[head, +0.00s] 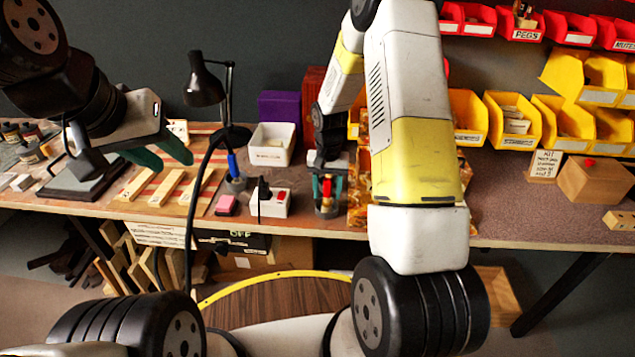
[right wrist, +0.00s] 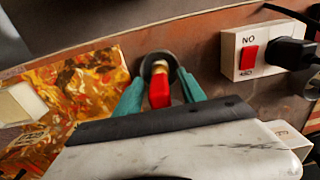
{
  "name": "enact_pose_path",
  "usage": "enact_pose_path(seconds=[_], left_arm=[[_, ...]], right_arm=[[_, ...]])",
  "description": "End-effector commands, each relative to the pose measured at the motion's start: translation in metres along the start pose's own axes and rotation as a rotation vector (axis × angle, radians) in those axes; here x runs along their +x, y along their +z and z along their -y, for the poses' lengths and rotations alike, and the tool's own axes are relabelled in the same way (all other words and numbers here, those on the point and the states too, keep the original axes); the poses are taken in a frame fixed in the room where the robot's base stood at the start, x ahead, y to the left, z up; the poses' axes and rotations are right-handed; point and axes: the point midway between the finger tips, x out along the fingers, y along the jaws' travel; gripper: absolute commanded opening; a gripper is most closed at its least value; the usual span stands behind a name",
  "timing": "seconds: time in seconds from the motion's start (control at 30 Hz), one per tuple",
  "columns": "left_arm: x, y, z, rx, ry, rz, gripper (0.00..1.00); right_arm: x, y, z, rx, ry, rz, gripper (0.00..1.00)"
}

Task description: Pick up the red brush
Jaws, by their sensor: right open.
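The red brush (right wrist: 160,92) has a red part and a pale, metal-like section, and stands at a dark round holder (right wrist: 157,64). It also shows in the head view (head: 327,188) near the bench's front edge. My right gripper (right wrist: 160,94) is open, with one teal finger on each side of the brush. Whether either finger touches it I cannot tell. My right gripper in the head view (head: 328,184) points down around the brush. My left gripper (head: 162,156) is open and empty above the wooden pieces at the left.
A white switch box (head: 268,203) with a plug stands left of the brush, with a pink block (head: 226,204) beside it. A white bin (head: 271,144) and black lamp (head: 205,85) stand behind. A patterned orange sheet (right wrist: 85,95) lies beside the brush.

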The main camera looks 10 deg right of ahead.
Motion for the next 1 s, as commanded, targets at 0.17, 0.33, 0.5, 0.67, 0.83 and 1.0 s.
enact_pose_path(seconds=[0.17,0.33,0.5,0.67,0.83,1.0], left_arm=[[0.0000,0.0000,0.0000,0.000,0.000,0.000,0.36],[-0.0001,0.0000,0.0000,0.000,0.000,0.000,0.36],[-0.0001,0.0000,0.0000,0.000,0.000,0.000,0.36],[-0.0001,0.0000,0.0000,0.000,0.000,0.000,0.36],[-0.0001,0.0000,0.0000,0.000,0.000,0.000,0.36],[-0.0001,0.0000,0.0000,0.000,0.000,0.000,0.36]], right_arm=[[0.0049,-0.0001,-0.0001,0.000,0.000,-0.001,0.47],[0.0046,0.0000,0.0000,0.000,0.000,-0.001,0.35],[0.0045,0.0001,0.0001,0.000,0.000,0.000,0.02],[0.0043,0.0000,0.0001,0.000,0.000,-0.001,0.00],[0.0039,-0.0001,0.0002,0.000,-0.001,-0.001,0.00],[-0.0035,-0.0005,0.0004,0.000,-0.001,-0.002,0.00]])
